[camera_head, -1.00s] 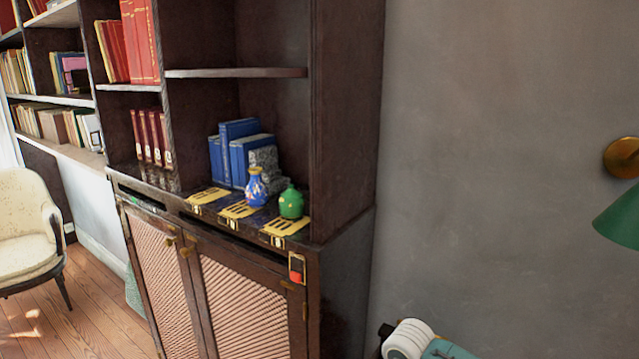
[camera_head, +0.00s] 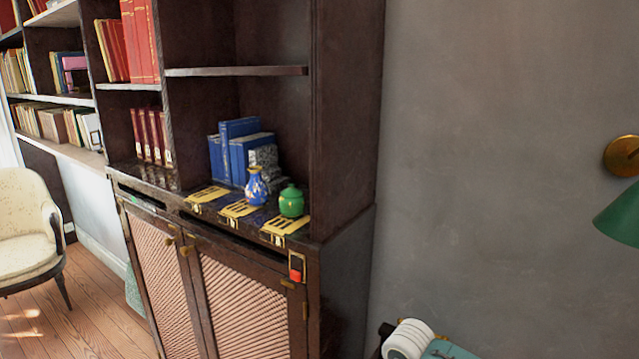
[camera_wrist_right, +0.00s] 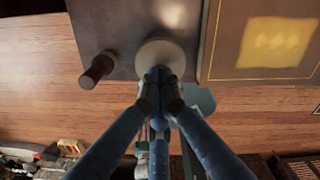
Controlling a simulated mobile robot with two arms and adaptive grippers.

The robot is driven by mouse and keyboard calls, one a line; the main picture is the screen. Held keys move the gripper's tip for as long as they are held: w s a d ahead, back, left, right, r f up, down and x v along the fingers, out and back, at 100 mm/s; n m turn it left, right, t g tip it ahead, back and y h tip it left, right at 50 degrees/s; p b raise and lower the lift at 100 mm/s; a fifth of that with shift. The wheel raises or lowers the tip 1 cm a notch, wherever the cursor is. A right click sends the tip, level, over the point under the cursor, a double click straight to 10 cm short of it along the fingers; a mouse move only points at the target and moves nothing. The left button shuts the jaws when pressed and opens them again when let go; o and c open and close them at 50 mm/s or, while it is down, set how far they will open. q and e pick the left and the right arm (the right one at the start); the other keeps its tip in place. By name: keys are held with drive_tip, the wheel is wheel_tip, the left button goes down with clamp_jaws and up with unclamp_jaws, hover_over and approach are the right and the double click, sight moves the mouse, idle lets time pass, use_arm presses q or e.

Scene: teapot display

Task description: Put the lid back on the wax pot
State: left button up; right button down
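A small green pot (camera_head: 291,203) with a knobbed lid on top stands upright near the right end of the cabinet ledge in the head view. I cannot tell whether it is the wax pot. My right gripper (camera_wrist_right: 160,82) shows only in the right wrist view, its blue fingers drawn together at the tips. A pale round disc (camera_wrist_right: 161,55) lies just beyond the tips; I cannot tell whether they touch it or what it is. No separate lid is clearly visible. My left gripper is not in view.
A blue vase (camera_head: 256,188) stands close left of the green pot, with blue books (camera_head: 240,155) behind. Yellow patterned cards (camera_head: 240,209) lie along the ledge. In the wrist view, a dark brown cylindrical thing (camera_wrist_right: 97,70) is left of the disc. A green lamp shade (camera_head: 620,215) juts in at right.

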drive_tip(key=shift+r+p, duration=2.25)
drive_tip(key=shift+r, duration=1.25)
